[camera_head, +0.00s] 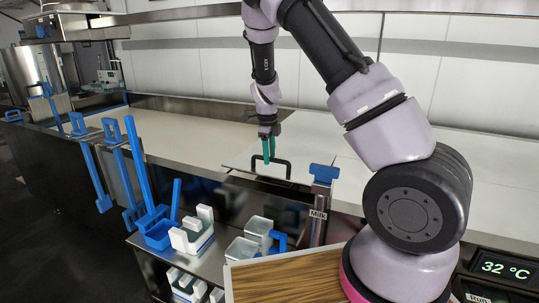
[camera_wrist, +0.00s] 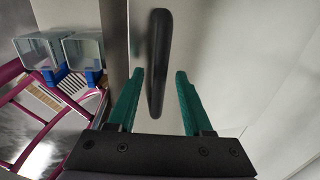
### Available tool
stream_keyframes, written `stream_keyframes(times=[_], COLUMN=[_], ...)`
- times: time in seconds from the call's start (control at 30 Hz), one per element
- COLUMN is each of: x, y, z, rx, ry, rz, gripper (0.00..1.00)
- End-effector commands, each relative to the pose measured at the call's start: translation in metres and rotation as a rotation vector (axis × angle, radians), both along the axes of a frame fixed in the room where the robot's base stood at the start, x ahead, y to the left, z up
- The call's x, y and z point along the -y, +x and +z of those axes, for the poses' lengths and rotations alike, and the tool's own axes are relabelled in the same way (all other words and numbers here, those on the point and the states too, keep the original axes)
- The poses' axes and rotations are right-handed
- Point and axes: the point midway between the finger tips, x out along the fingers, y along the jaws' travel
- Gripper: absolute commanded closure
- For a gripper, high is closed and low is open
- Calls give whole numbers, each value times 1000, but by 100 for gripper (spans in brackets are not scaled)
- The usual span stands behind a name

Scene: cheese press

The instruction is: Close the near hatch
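The near hatch (camera_head: 238,158) is a flat, light metal panel at the counter's front edge, with a black bar handle (camera_head: 288,168). It looks nearly level with the counter; I cannot tell how far open it is. My gripper (camera_head: 269,158) points down at the handle with its green fingers. In the wrist view, the black handle (camera_wrist: 158,60) runs between the two open fingertips (camera_wrist: 160,74), with a gap showing on each side. The gripper is not closed on it.
Below the counter front, a shelf holds clear containers (camera_head: 258,229), white-and-grey blocks (camera_head: 193,234) and a blue scoop (camera_head: 158,232). A blue-topped post (camera_head: 323,174) stands right of the handle. A wooden board (camera_head: 285,280) is in front. The counter behind (camera_head: 190,135) is clear.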

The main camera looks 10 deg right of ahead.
Motion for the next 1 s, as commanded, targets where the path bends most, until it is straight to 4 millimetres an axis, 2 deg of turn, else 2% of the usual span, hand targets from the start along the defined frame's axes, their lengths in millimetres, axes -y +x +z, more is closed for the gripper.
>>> stream_keyframes(times=[0.03, 0.1, 0.13, 1.0], x=[0, 0, 0, 0], y=[0, 0, 0, 0], z=[0, 0, 0, 1], rx=[0, 0, 0, 1], ry=[0, 0, 0, 0], rz=[0, 0, 0, 0], gripper=[71, 98, 100, 100])
